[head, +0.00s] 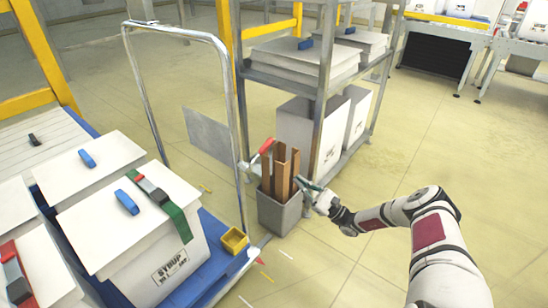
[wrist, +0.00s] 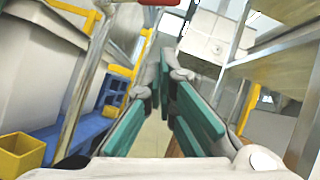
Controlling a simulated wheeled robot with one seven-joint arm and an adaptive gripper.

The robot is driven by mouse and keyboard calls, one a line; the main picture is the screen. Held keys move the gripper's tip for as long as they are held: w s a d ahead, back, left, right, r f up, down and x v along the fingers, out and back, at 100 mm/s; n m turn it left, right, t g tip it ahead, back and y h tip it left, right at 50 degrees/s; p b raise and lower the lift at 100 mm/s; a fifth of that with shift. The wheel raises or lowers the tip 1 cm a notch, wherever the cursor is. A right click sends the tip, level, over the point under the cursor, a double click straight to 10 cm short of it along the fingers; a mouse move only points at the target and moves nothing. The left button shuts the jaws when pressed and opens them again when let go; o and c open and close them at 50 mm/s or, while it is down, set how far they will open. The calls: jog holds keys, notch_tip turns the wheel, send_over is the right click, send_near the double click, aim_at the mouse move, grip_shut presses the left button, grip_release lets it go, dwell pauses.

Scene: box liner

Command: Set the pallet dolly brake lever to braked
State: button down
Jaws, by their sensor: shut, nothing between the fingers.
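The pallet dolly has a blue deck (head: 212,262) and a tall metal hoop handle (head: 150,92) at the left of the head view. A lever with a red grip (head: 266,146) sits by the hoop's right post, tilted up to the right. A red part, likely this grip, shows at the top edge of the wrist view (wrist: 160,2). My gripper (head: 304,184) is shut and empty, right of and below the red grip, apart from it. In the wrist view its teal finger pads (wrist: 168,75) converge. I cannot tell the brake's setting.
A grey bin (head: 280,212) with upright brown strips stands just below and left of my gripper. A grey shelf rack (head: 325,95) with white boxes is behind. White lidded boxes (head: 125,215) and a yellow tray (head: 234,240) are on the dolly. Floor at right is clear.

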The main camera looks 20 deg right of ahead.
jog(key=s+r+b+x, duration=0.1)
jog(key=s+r+x, duration=0.1)
jog(key=x, duration=1.1)
jog(key=shift+d+r+b, duration=0.2)
jog(key=shift+b, duration=0.2)
jog(key=shift+r+n+g+y, duration=0.3)
jog(key=shift+r+n, duration=0.05)
jog(key=shift+n, duration=0.45)
